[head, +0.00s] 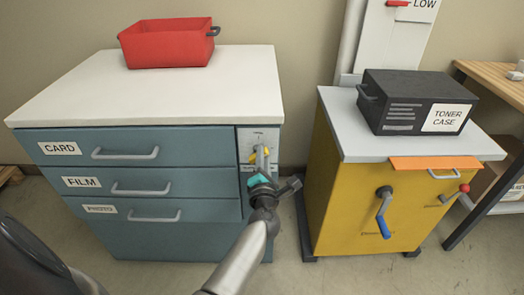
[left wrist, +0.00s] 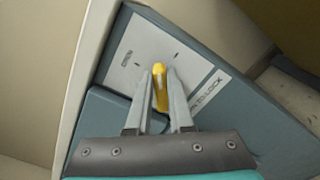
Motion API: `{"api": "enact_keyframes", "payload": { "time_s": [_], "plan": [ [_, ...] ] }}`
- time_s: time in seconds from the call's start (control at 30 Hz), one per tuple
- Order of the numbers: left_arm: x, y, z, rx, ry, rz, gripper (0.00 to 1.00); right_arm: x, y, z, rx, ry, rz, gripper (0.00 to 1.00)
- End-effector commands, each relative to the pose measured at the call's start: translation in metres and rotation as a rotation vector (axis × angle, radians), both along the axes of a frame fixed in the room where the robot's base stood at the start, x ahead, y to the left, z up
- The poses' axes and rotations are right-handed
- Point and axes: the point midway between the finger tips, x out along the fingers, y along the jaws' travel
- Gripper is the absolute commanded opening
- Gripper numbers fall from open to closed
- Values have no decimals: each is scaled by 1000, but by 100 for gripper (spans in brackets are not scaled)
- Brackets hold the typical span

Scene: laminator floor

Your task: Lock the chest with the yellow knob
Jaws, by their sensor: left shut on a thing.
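The chest (head: 180,235) is blue-grey with a pale top and drawers labelled CARD, FILM and PHOTO. All three drawers look closed. A pale lock plate (head: 272,138) is on the right of its front. The yellow knob (left wrist: 160,88) sits on that plate, and part of it also shows in the head view (head: 253,156). My left gripper (head: 261,158) is at the plate, its two fingers on either side of the knob and shut on it. The fingers hide part of the knob. Lettering ending in "LOCK" (left wrist: 208,90) is beside it. My right gripper is not in view.
A red bin (head: 165,48) stands on the chest top. To the right is a yellow cabinet (head: 345,200) with a blue-handled crank (head: 383,215), a red-tipped lever (head: 460,190) and a black toner case (head: 400,95) on top. Floor shows between chest and cabinet.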

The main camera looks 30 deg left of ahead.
Motion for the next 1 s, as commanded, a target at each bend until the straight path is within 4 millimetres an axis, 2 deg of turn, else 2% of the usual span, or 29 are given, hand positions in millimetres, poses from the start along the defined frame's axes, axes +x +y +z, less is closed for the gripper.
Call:
{"api": "enact_keyframes", "payload": {
  "time_s": [0.3, 0.5, 1.0],
  "plan": [
    [2, -2, -1, 251, 153, 0, 0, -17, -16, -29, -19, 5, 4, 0],
    [2, -2, -4, 385, 235, 0, 0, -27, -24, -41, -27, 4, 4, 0],
    [3, -2, -8, 552, 335, 2, 0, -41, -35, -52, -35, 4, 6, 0]
  ]
}}
